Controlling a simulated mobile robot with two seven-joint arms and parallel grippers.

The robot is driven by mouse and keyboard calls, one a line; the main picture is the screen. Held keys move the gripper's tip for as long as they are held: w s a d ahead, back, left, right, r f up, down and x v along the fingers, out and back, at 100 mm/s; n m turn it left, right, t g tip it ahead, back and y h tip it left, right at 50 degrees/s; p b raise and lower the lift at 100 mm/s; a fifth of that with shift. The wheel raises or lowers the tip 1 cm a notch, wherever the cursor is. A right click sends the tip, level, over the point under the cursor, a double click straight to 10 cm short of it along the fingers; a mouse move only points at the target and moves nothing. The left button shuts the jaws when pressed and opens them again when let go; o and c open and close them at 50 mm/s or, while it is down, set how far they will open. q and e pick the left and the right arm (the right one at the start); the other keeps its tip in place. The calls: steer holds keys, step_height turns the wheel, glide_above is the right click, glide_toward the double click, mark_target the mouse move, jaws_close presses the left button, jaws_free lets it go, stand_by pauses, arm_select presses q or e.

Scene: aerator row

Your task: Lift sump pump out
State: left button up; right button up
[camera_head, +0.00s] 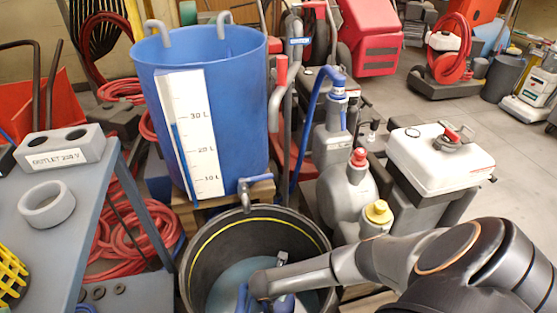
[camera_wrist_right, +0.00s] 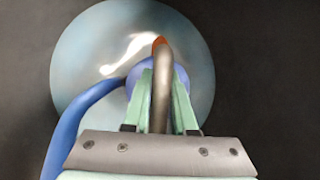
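The sump pump (camera_head: 285,303) is low in a black tub (camera_head: 203,250), partly hidden by my right arm. In the right wrist view its blue-violet body (camera_wrist_right: 134,80) stands in shallow water, with a curved grey handle (camera_wrist_right: 161,85) rising towards the camera and an orange spot at the handle's top end. A blue hose (camera_wrist_right: 75,130) runs off to the left. My right gripper (camera_wrist_right: 162,80) has its two pale green fingers either side of the handle, with no clear gap, so it looks shut on it. My left gripper is not in view.
A blue tank (camera_head: 240,95) with a litre scale and a tap stands behind the tub. A grey bench (camera_head: 85,215) with a grey ring (camera_head: 47,204) is at left. Pump units and a yellow-capped bottle (camera_head: 378,215) stand close at right.

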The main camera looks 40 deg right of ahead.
jaws_close()
stand_by(0.8)
steer(key=shift+w, duration=0.1)
